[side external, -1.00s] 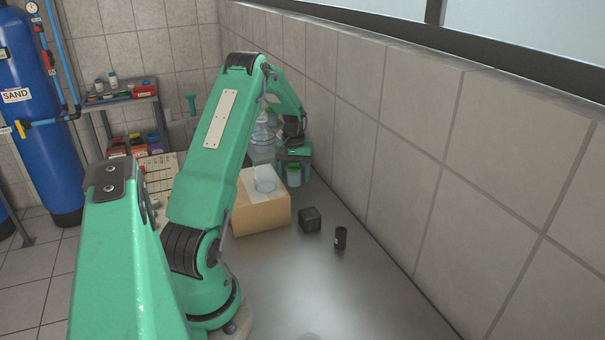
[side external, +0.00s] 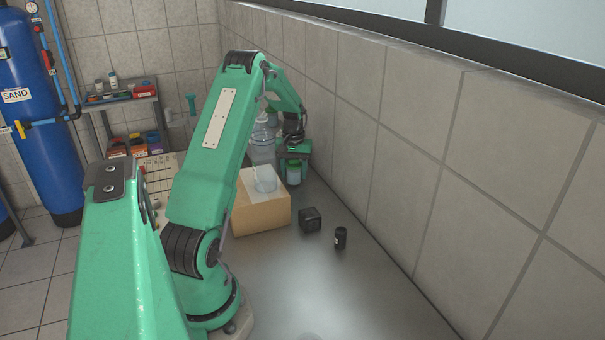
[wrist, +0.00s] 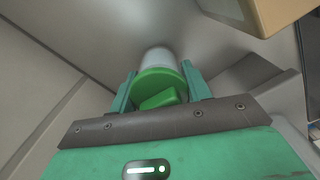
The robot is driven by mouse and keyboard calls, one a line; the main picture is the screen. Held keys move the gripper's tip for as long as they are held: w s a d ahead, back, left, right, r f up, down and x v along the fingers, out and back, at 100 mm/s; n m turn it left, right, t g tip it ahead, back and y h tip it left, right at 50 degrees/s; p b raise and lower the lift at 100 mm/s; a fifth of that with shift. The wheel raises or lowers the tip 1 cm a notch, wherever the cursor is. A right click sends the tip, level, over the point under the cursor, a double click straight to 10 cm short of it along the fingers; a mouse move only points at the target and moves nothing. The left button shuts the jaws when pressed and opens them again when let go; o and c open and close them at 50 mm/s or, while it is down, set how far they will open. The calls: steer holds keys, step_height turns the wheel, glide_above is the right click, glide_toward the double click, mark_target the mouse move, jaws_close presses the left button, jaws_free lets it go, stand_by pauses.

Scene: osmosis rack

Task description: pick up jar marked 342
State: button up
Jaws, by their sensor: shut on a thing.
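A small jar with a green lid and a pale, whitish body stands out below my gripper (side external: 294,161) in the side view; the jar's body (side external: 294,176) shows under the fingers. In the wrist view, my gripper (wrist: 160,88) has one finger on each side of the jar's green lid (wrist: 158,82), shut on it. The pale body (wrist: 160,58) extends beyond the lid. No number can be read on the jar, and I cannot tell whether its base touches the bench.
A black cube (side external: 310,219) and a small black container (side external: 340,238) sit nearer on the grey bench (side external: 310,280). A tiled wall (side external: 420,150) runs close along the right.

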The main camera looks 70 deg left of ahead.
step_height(320, 180, up, 9)
steer(key=shift+r, duration=0.1)
stand_by(0.4)
steer(key=shift+d, duration=0.15)
stand_by(0.4)
